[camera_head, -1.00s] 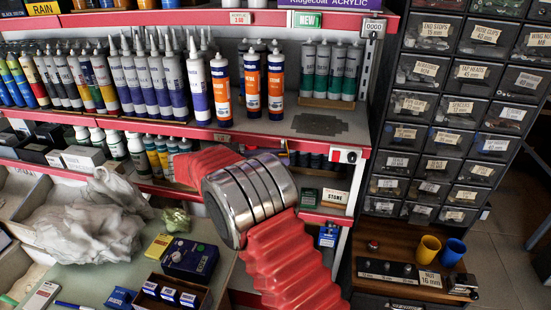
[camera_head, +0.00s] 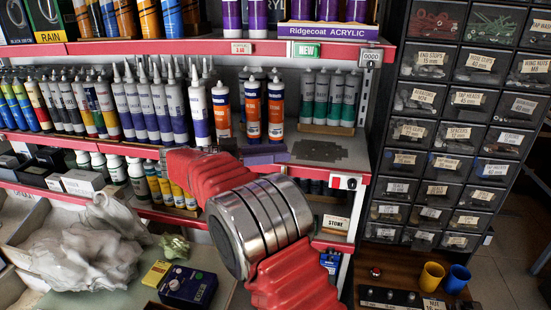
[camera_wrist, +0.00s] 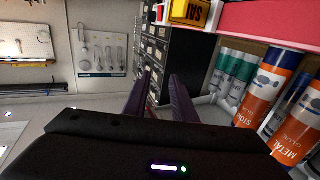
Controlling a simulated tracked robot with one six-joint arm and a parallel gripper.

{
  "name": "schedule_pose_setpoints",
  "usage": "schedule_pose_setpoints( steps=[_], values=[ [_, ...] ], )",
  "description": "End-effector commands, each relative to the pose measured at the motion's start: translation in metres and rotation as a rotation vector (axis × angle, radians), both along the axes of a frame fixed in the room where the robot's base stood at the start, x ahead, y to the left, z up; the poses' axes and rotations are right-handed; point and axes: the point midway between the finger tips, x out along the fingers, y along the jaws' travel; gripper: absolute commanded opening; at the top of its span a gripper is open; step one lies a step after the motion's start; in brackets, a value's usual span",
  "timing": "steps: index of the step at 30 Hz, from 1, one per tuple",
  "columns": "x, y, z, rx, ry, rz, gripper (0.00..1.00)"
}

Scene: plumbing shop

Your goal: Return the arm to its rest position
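My arm, with red ribbed sleeves (camera_head: 285,285) and a silver banded joint (camera_head: 262,222), reaches up across the front of the shelves. My gripper (camera_head: 278,152) shows partly as purple fingers in the head view, in front of the middle shelf below the orange-and-white cartridges. In the wrist view my gripper (camera_wrist: 164,88) has its two purple fingers apart with nothing between them. Its dark body fills the bottom of that view. The rest of the wrist is hidden behind the red sleeve in the head view.
Orange-and-white cartridges (camera_head: 253,112) and green-and-white cartridges (camera_head: 335,100) stand on the middle shelf (camera_head: 110,147) close to my gripper. A dark drawer cabinet (camera_head: 455,105) stands at right. Yellow and blue cups (camera_head: 430,277) sit low at right. A crumpled plastic bag (camera_head: 90,255) lies at left.

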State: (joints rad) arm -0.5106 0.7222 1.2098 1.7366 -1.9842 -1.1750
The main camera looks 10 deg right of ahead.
Motion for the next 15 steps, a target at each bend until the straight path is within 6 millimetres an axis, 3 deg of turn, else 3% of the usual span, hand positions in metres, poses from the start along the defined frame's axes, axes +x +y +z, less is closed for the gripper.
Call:
schedule_pose_setpoints(
  steps=[8, 15],
  values=[
    [0.004, -0.004, 0.005, -0.001, -0.017, 0.022, 0.24],
    [0.035, -0.03, 0.047, -0.007, -0.145, 0.208, 0.24]
  ],
)
